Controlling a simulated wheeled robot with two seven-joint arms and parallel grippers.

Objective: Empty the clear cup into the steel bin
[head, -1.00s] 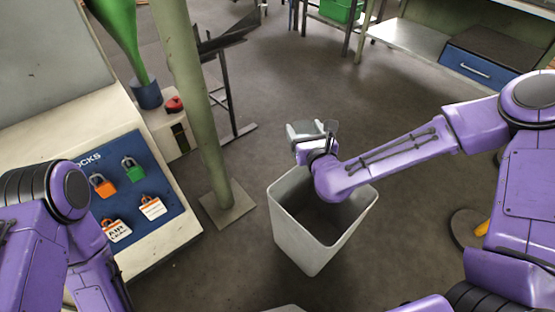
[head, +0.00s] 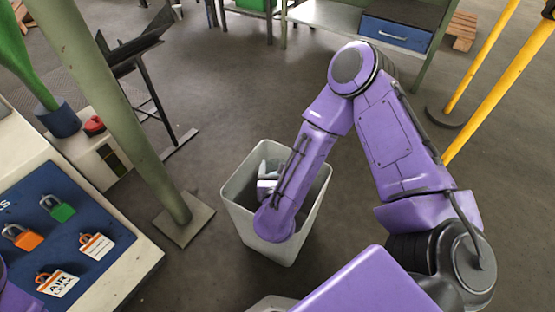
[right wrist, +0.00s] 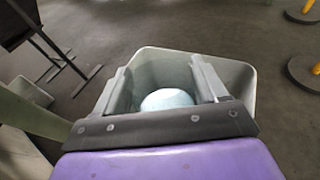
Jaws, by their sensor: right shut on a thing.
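The steel bin (head: 241,221) is a pale grey, open-topped square bin standing on the floor in the middle of the head view. Its wall and rim also show in the right wrist view (right wrist: 240,80). My right gripper (head: 267,178) is over the bin's mouth, partly hidden by my own forearm. In the right wrist view its two fingers (right wrist: 161,72) are closed around a pale bluish, rounded thing (right wrist: 167,99), which seems to be the clear cup. The cup's mouth and contents cannot be made out. My left gripper is out of view.
A green post (head: 120,110) on a square foot stands left of the bin. A bench with a blue lock board (head: 75,222) is at the left. Yellow posts (head: 500,85) stand at the right. The floor behind the bin is clear.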

